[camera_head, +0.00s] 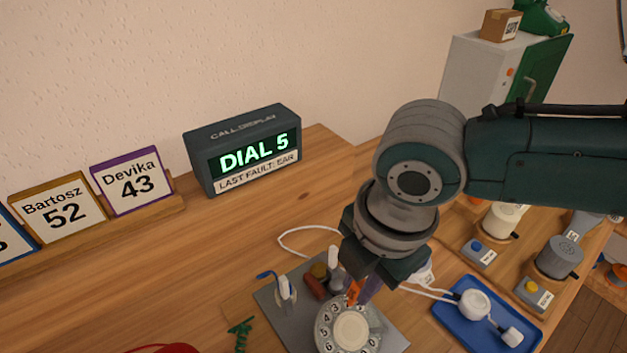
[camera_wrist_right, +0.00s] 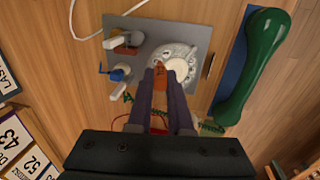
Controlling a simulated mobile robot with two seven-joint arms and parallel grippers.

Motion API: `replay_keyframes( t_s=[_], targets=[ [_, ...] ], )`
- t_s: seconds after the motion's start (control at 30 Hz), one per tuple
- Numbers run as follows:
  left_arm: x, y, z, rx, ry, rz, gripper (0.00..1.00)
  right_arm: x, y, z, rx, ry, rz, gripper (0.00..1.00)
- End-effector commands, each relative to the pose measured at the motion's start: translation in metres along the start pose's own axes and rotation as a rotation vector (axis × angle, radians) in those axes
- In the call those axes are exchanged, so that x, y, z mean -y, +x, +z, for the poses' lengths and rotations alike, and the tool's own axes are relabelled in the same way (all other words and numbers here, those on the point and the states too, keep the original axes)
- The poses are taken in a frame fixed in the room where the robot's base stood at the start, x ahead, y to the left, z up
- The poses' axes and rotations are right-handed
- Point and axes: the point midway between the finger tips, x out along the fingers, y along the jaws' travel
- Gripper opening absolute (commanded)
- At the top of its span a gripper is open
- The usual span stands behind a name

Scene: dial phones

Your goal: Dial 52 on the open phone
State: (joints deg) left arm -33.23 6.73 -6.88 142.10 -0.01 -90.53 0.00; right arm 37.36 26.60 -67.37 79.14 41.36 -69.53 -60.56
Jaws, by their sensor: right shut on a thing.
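The open phone is a grey base plate (camera_head: 392,335) with a round pale dial (camera_head: 350,328) and bare parts at the bottom centre of the head view. The dial also shows in the right wrist view (camera_wrist_right: 181,64). My right gripper (camera_head: 360,291) points down at the dial's far edge, its fingers shut on a small orange piece (camera_wrist_right: 160,76). The fingers hide part of the number ring; I cannot tell which hole the piece is at. The call display (camera_head: 245,150) reads "DIAL 5" and "LAST FAULT: EAR". A card (camera_head: 58,207) reads "Bartosz 52". My left gripper is not in view.
A blue tray (camera_head: 455,326) with white parts lies right of the phone. A green handset (camera_wrist_right: 255,62) lies beside the plate in the wrist view. A white cord loops behind the phone. Another card (camera_head: 131,181) reads "Devika 43". The wood left of the phone is mostly clear.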

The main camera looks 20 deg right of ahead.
Motion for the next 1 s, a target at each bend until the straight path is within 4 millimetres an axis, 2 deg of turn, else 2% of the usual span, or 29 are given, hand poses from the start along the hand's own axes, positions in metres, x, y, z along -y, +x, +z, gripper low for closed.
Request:
replay_keyframes(
  t_s=[0.43,0.77,1.0],
  targets=[
    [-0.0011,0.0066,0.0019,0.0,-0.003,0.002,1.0,-0.0027,0.0079,0.0001,0.0,0.0,0.001,0.0],
    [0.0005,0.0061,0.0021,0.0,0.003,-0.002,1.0,-0.0025,0.0076,0.0004,0.0,0.0,0.0,0.0],
    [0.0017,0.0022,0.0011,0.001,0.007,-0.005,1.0,0.0034,0.0085,0.0075,0.001,0.001,-0.001,0.0]
  ],
)
